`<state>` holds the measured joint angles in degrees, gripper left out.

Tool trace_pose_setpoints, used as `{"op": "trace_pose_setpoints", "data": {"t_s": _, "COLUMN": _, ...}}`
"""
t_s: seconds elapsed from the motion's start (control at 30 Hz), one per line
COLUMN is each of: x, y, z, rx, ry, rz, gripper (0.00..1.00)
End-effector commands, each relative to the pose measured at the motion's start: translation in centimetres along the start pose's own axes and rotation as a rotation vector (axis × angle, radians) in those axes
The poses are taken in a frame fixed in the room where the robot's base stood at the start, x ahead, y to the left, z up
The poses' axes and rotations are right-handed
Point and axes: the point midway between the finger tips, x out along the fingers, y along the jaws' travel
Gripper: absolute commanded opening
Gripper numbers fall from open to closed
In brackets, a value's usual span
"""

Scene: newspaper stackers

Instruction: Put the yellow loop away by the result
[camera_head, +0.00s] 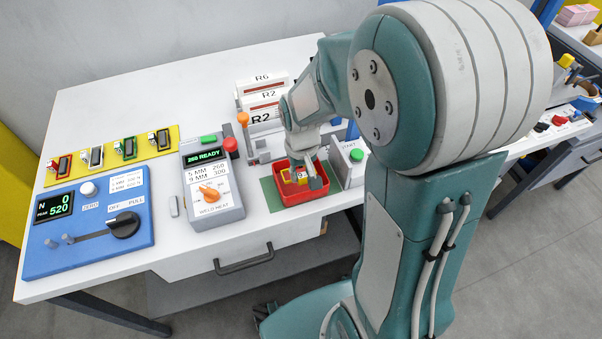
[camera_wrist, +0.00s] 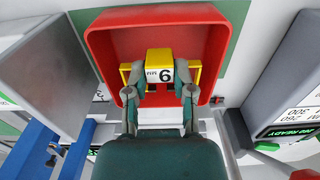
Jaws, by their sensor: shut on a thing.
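In the head view my gripper (camera_head: 305,181) reaches down into a red tray (camera_head: 281,181), and part of the yellow loop (camera_head: 289,176) shows there. I cannot tell whether the loop touches the tray floor. The blue pull tester (camera_head: 82,257) at the left has a display (camera_head: 54,207) reading N 0 and peak 520.
The grey weld heat unit (camera_head: 211,180) reads 260 READY. Behind it stand white racks marked R6 and R2 (camera_head: 262,90). A grey start box (camera_head: 349,160) with a green button is close right of the tray. A yellow strip (camera_head: 111,155) holds several small coloured holders. Bare white table lies behind.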

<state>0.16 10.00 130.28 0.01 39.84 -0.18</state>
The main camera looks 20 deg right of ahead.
Motion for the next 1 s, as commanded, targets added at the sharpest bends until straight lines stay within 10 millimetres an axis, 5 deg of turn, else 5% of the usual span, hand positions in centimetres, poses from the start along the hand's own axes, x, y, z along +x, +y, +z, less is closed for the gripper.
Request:
{"op": "trace_pose_setpoints", "data": {"t_s": 0.87, "x": 2.1, "y": -0.1, "z": 0.0, "rx": 0.000, "ry": 0.001, "rz": 0.001, "gripper": 0.00}}
{"op": "trace_pose_setpoints", "data": {"t_s": 0.9, "x": 2.1, "y": -0.1, "z": 0.0, "rx": 0.000, "ry": 0.001, "rz": 0.001, "gripper": 0.42}}
{"op": "trace_pose_setpoints", "data": {"t_s": 0.97, "x": 2.1, "y": -0.1, "z": 0.0, "rx": 0.000, "ry": 0.001, "rz": 0.001, "gripper": 0.67}}
{"op": "trace_pose_setpoints", "data": {"t_s": 1.0, "x": 2.1, "y": -0.1, "z": 0.0, "rx": 0.000, "ry": 0.001, "rz": 0.001, "gripper": 0.67}}
